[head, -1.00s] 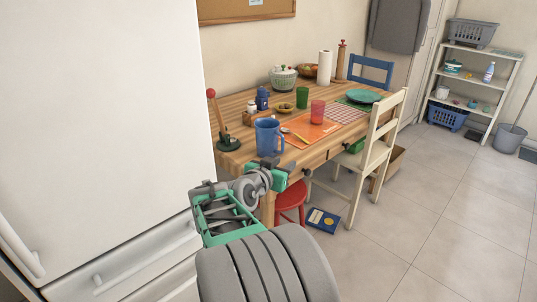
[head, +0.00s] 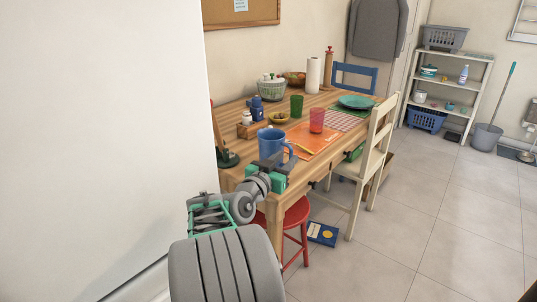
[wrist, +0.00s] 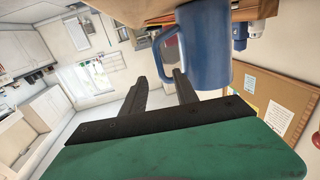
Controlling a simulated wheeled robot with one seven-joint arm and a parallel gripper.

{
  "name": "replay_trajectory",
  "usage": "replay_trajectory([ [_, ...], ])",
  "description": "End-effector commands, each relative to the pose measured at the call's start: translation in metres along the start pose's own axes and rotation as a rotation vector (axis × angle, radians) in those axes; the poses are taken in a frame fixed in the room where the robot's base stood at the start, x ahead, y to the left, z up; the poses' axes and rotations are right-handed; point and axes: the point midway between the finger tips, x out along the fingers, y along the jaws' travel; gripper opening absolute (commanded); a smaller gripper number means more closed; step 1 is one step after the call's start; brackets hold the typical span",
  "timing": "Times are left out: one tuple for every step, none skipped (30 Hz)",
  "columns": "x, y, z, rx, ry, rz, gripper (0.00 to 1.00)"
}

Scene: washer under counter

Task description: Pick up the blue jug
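The blue jug (head: 269,142) stands upright near the front left edge of the wooden table (head: 238,174), its handle on the right side. In the wrist view the jug (wrist: 208,50) appears upside down at the upper right, its handle (wrist: 160,42) pointing left. My gripper (head: 271,159) is right in front of the jug in the head view and hides its lower part. In the wrist view the two dark fingers (wrist: 160,76) are apart with nothing held between them. The handle lies at or just beyond the fingertips; I cannot tell whether they touch it.
An orange placemat (head: 312,138) with a pink cup (head: 317,120) lies right of the jug. A green cup (head: 297,105) and a shaker (head: 247,118) stand behind. A white chair (head: 378,155) and red stool (head: 292,235) stand close by. A white fridge (head: 105,130) fills the left.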

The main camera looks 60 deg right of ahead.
Motion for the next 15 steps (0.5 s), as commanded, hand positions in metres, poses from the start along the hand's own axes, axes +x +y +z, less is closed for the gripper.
replay_trajectory([
  [0.008,0.001,0.003,0.0,0.0,0.005,0.36],
  [0.014,0.001,0.004,-0.001,0.0,0.004,0.36],
  [0.021,0.0,0.004,0.0,0.001,0.005,0.36],
  [0.027,-0.001,0.005,0.0,0.0,0.005,0.36],
  [0.033,-0.001,0.005,-0.001,0.001,0.005,0.36],
  [0.039,-0.001,0.004,0.0,0.001,0.004,0.36],
  [0.043,-0.001,0.004,0.0,0.001,0.004,0.36],
  [0.046,-0.002,0.003,-0.001,0.001,0.002,0.36],
  [0.049,-0.003,0.003,0.0,0.002,0.001,0.36],
  [0.05,-0.003,0.002,0.0,0.002,0.0,0.36],
  [0.05,-0.003,0.002,0.0,0.002,-0.001,0.36],
  [0.049,-0.003,0.002,0.0,0.002,-0.002,0.36],
  [0.049,-0.004,0.002,0.0,0.002,-0.002,0.36],
  [0.049,-0.004,0.002,0.0,0.002,-0.002,0.36],
  [0.049,-0.004,0.002,0.0,0.002,-0.003,0.36],
])
